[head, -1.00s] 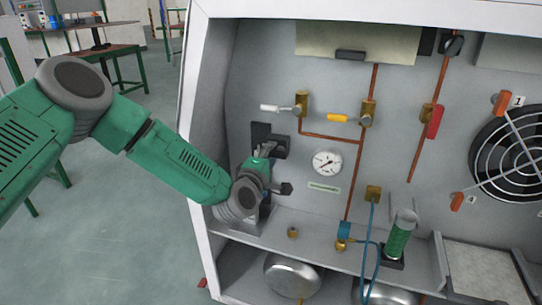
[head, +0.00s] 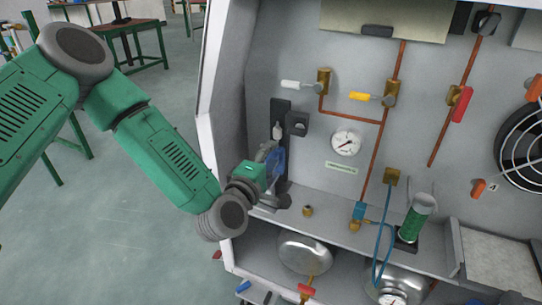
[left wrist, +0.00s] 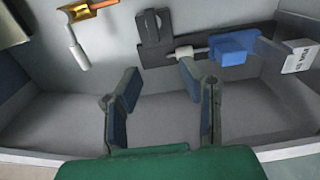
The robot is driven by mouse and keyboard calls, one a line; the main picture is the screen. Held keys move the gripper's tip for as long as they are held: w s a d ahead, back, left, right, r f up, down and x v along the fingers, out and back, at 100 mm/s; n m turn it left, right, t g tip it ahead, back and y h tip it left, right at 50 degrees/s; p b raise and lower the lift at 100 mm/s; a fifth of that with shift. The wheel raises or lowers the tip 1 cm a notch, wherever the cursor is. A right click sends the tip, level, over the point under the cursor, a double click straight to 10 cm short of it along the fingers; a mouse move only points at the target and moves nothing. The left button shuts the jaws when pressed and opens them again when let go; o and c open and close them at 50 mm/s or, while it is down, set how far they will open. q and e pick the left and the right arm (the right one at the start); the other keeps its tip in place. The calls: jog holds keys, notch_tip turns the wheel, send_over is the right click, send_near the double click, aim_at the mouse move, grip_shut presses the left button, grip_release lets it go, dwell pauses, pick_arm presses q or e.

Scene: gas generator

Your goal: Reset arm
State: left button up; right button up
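My left arm comes in from the left in the head view. Its gripper (head: 270,152) is inside the open front of the cabinet, low at the left, in front of the back panel. In the left wrist view the two fingers of the left gripper (left wrist: 160,90) stand apart with nothing between them. A blue part (left wrist: 235,47) on a black bracket (left wrist: 155,40) lies beyond the fingertips; the blue part also shows behind the gripper in the head view (head: 278,165). My right gripper is out of view.
The cabinet (head: 212,110) has a white left edge close to my left forearm. White (head: 300,86) and yellow (head: 365,97) handles, a gauge (head: 346,142) and a green cylinder (head: 417,218) are to the right. Open floor (head: 110,220) lies left of the cabinet.

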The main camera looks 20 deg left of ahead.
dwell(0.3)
pick_arm(q)
jog(key=s+d+f+m+g+h+p, duration=0.2)
jog(key=s+f+m+g+p, duration=0.1)
jog(key=s+f+m+g, duration=0.25)
jog(key=s+d+f+m+g+h+p, duration=0.1)
jog(key=s+d+f+m+g+p, duration=0.2)
jog(key=s+f+m, duration=0.35)
jog(key=s+a+f+m+g+y+p, duration=0.1)
jog(key=s+a+m+g+p, duration=0.1)
jog(key=s, duration=0.9)
jog(key=s+a+f+m+g+y+p, duration=0.2)
jog(key=s+a+m+g, duration=0.2)
jog(key=s+a+g, duration=0.3)
jog(key=s+a, duration=0.2)
jog(key=s, duration=0.3)
jog(key=shift+s+f+y+p, duration=0.2)
jog(key=shift+s+y+p, duration=0.1)
jog(key=shift+w, duration=0.1)
